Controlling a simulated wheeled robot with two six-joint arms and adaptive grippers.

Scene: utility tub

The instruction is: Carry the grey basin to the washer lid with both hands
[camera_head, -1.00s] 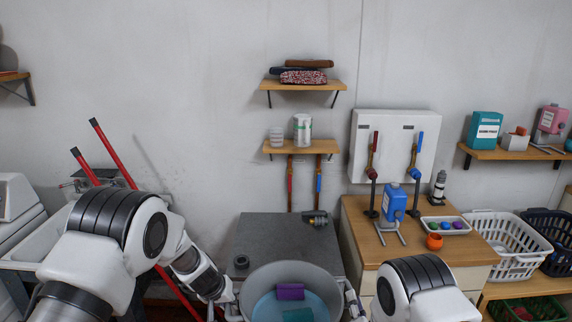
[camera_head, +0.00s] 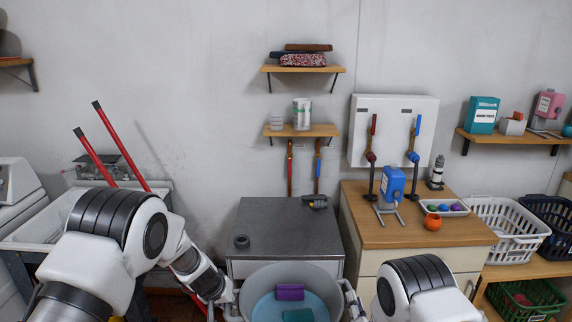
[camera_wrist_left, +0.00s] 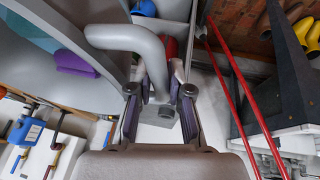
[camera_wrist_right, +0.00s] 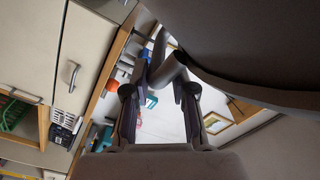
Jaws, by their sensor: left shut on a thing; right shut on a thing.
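The grey basin (camera_head: 334,272) is at the bottom centre of the head view, cut off by the frame edge. It holds bluish water with a purple piece (camera_head: 290,291) and a teal piece (camera_head: 298,315). My left gripper (camera_head: 226,310) is shut on the basin's left handle, the grey loop in the left wrist view (camera_wrist_left: 130,38). My right gripper (camera_wrist_right: 158,92) is shut on the right handle; the basin's dark wall (camera_wrist_right: 245,45) fills the upper right there. A white washer-like machine (camera_head: 14,190) is partly visible at the far left; I cannot clearly make out its lid.
A grey-topped cabinet (camera_head: 280,222) stands just beyond the basin, with a dark ring (camera_head: 241,241) and a small tool on it. A wooden counter (camera_head: 410,232) is to its right. A utility sink (camera_head: 50,235) with red-handled poles (camera_head: 120,145) is at left. Laundry baskets (camera_head: 510,225) are at right.

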